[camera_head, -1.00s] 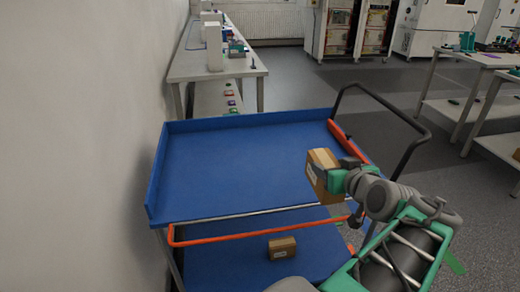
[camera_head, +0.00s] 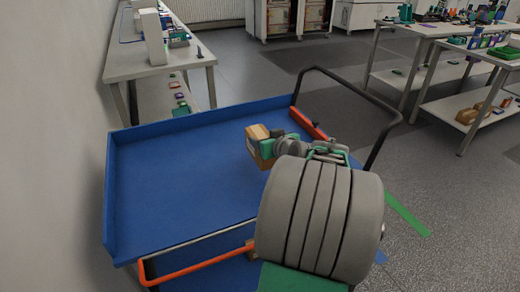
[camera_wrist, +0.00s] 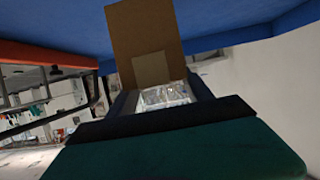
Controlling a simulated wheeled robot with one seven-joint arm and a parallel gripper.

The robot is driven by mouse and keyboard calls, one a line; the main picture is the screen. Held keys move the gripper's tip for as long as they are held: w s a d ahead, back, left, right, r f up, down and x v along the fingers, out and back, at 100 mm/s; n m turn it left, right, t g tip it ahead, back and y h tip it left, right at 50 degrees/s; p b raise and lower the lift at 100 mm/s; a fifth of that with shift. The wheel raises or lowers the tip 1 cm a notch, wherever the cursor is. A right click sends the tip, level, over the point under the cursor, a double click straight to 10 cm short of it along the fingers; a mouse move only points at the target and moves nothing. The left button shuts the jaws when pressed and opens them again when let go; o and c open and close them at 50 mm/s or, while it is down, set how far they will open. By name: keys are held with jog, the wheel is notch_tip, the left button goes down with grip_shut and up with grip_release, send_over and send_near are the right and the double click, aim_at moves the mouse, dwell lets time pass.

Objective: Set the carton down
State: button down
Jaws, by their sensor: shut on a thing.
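The brown carton (camera_head: 257,133) is held in my gripper (camera_head: 270,147) over the right part of the blue upper tray of the cart (camera_head: 180,175). In the wrist view the carton (camera_wrist: 146,35) stands out beyond my gripper (camera_wrist: 160,98), with the fingers shut on its near end. The blue tray surface (camera_wrist: 230,12) shows behind it there. I cannot tell whether the carton's underside touches the tray. My own arm hides the tray's near right corner.
The tray has a raised rim, an orange bar (camera_head: 308,123) at its right and a black handle (camera_head: 350,85). Its left and middle are clear. A lower blue shelf (camera_head: 205,275) is mostly hidden. A wall stands at left, and workbenches (camera_head: 165,65) lie beyond.

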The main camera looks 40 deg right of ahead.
jog(key=w+f, duration=0.1)
jog(key=w+d+f, duration=0.1)
jog(key=f, duration=0.1)
jog(key=shift+w+d+f, duration=0.1)
jog(key=shift+w, duration=0.2)
notch_tip(320, 180, down, 3)
jog(key=shift+r, duration=0.1)
jog(key=shift+f+b, duration=0.3)
jog(key=shift+c, duration=2.1)
grip_release()
jog(key=shift+r, duration=0.1)
